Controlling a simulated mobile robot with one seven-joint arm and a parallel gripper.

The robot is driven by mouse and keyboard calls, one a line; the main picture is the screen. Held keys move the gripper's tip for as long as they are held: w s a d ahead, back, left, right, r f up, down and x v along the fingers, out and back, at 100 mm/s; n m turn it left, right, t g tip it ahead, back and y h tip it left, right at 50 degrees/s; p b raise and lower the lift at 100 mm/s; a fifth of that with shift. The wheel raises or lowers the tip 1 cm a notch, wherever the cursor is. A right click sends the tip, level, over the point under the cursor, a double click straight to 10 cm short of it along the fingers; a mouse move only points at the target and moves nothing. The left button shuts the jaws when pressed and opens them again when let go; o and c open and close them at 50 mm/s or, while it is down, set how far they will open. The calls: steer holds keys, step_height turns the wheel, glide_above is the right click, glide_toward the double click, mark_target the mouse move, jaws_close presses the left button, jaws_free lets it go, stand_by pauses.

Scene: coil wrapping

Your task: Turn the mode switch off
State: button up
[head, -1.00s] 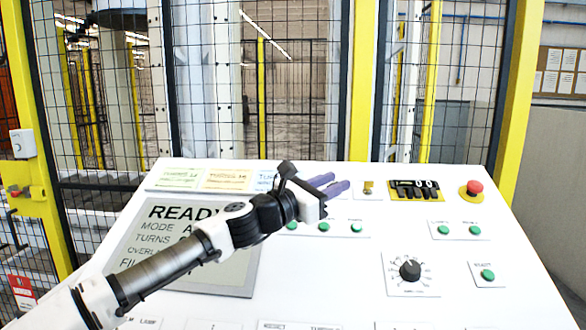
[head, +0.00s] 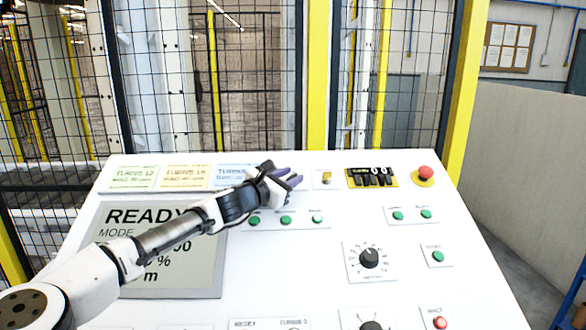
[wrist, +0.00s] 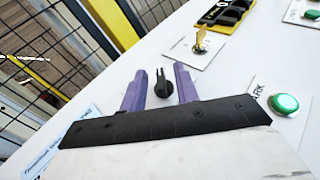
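A black selector knob (wrist: 162,85), which looks like the mode switch, stands on the white panel in the wrist view. My gripper (wrist: 160,80) is open, with one purple finger on each side of the knob. Whether the fingers touch it I cannot tell. In the head view my gripper (head: 291,180) is over the upper middle of the panel, and it hides the knob there. The display screen (head: 150,265) reads READY, with a MODE line partly covered by my arm.
A dial (head: 369,258) sits lower right. Mesh fencing stands behind the panel (head: 290,275).

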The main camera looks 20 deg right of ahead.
steer(key=shift+x, duration=0.9)
jaws_close()
